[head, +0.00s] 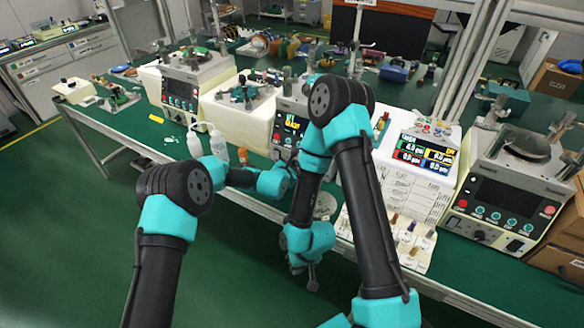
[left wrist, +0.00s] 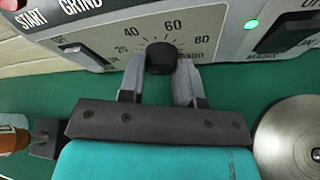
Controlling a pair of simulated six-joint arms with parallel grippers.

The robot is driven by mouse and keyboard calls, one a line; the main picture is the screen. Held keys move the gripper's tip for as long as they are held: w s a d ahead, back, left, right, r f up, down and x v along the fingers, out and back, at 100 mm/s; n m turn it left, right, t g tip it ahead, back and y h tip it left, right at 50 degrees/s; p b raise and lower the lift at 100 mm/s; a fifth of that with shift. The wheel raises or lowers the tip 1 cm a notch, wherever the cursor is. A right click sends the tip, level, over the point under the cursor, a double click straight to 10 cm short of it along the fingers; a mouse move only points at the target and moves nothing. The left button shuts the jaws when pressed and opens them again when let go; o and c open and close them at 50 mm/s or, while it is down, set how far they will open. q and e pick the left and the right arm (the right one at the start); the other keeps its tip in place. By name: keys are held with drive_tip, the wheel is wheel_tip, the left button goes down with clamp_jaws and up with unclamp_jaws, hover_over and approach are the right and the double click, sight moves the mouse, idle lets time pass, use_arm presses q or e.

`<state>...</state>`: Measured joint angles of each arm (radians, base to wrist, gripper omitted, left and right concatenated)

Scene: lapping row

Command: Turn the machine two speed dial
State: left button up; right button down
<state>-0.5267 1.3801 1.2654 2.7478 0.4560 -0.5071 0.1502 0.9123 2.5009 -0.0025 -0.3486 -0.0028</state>
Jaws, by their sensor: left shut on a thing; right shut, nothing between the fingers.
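The speed dial (left wrist: 161,54) is a small black knob on the grey front panel of a machine, with a printed scale around it showing 20 to 100. My left gripper (left wrist: 159,68) is shut on the dial, one finger on each side of it. In the head view the left gripper (head: 292,167) is at the lower front of the middle machine (head: 287,118), and the dial is hidden there behind my arm. My right gripper (head: 313,284) is shut and empty, hanging low in front of the bench edge, apart from the machines.
Two white bottles (head: 219,146) stand left of the middle machine. A sloped card with labels and small parts (head: 399,240) lies to the right. Another machine (head: 190,85) stands at left and one (head: 505,195) at right. A round metal disc (left wrist: 291,140) is close beside the left gripper.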

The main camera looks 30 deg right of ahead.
use_arm(q)
drive_tip(key=o, duration=0.9)
drive_tip(key=shift+s+a+r, duration=0.1)
drive_tip(key=v, duration=1.7)
drive_tip(key=shift+a, duration=0.1)
